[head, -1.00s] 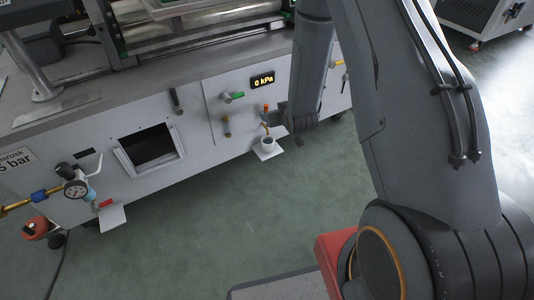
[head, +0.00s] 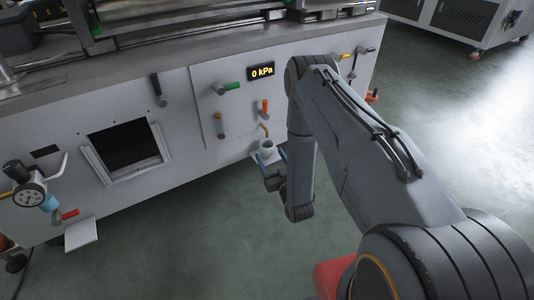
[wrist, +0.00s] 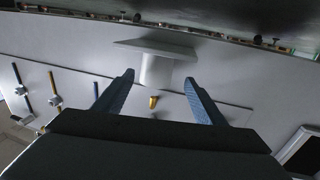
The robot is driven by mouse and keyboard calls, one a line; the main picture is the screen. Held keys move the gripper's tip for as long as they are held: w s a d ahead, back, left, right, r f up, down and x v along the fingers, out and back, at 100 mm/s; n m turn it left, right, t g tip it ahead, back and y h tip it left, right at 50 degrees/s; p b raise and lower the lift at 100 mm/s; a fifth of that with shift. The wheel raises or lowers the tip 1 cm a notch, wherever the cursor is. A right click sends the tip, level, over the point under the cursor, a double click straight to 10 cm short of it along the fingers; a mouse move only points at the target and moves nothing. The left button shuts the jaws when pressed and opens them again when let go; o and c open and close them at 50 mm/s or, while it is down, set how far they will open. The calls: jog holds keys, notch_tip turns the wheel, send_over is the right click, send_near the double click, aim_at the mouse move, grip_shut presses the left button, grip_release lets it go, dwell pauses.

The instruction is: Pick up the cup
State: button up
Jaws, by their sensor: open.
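The pale grey cup (head: 267,148) stands upright on a small white shelf (head: 255,156) on the front of the machine, under a thin brass spout (head: 264,129). The wrist view is upside down; there the cup (wrist: 155,72) hangs from the shelf (wrist: 178,49), with the spout tip (wrist: 153,102) near it. My gripper (head: 272,164) is open at the near side of the cup. In the wrist view the blue fingers of my gripper (wrist: 160,76) lie apart, one on each side of the cup, with gaps. I cannot tell how far the tips reach around it.
The machine panel carries a green-tipped lever (head: 229,87), an orange-tipped lever (head: 264,108) and a 0 kPa display (head: 261,71) above the cup. A square opening (head: 125,145) and a pressure gauge (head: 29,197) are to the left. The green floor (head: 190,250) in front is clear.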

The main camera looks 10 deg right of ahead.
aim_at(269, 151)
jog(key=shift+w+r+b, duration=0.15)
jog(key=shift+w+b, duration=1.65)
jog(key=shift+w, duration=1.2)
jog(key=c, duration=1.2)
jog(key=shift+o, duration=0.2)
jog(key=shift+r, duration=0.1)
